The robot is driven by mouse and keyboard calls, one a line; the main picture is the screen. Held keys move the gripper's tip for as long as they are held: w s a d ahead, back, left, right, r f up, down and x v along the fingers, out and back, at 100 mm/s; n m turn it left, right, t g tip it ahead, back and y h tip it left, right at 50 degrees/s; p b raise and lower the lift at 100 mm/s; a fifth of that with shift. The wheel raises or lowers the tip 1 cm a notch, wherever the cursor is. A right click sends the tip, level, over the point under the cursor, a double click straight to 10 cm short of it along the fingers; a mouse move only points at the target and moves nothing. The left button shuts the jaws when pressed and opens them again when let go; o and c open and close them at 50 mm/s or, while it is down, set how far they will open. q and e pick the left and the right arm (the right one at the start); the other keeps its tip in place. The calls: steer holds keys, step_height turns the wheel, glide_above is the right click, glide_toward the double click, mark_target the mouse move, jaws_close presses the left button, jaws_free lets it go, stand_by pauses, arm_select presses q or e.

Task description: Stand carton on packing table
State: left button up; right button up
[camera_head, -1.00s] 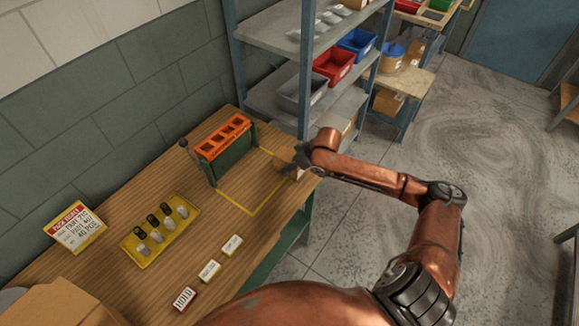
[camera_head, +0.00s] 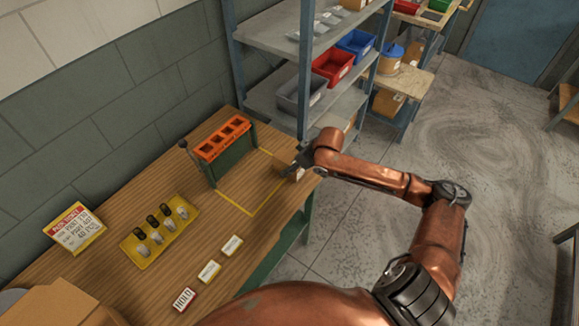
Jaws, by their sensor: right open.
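The packing table (camera_head: 110,196) has a wood top with a yellow outlined rectangle at its right end. My right gripper (camera_head: 293,171) is open and low over that end, close to the right side of the outline. It is small and dark here, and a small pale patch shows beside it that I cannot identify. I cannot tell whether a carton is at the fingers. A large brown cardboard box (camera_head: 45,304) stands at the table's near left corner, cut off by the frame. My left gripper is out of view.
An orange-topped green rack (camera_head: 222,150) stands beside the outline. A yellow tray (camera_head: 136,258) holds several small parts. A sign (camera_head: 74,228) and small label cards (camera_head: 231,245) lie on the table. Metal shelves (camera_head: 270,100) with bins rise behind the gripper.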

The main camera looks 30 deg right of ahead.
steer(key=p+v, duration=0.1)
steer(key=v, duration=0.9)
steer(key=shift+p, duration=0.3)
steer(key=shift+r, duration=0.15)
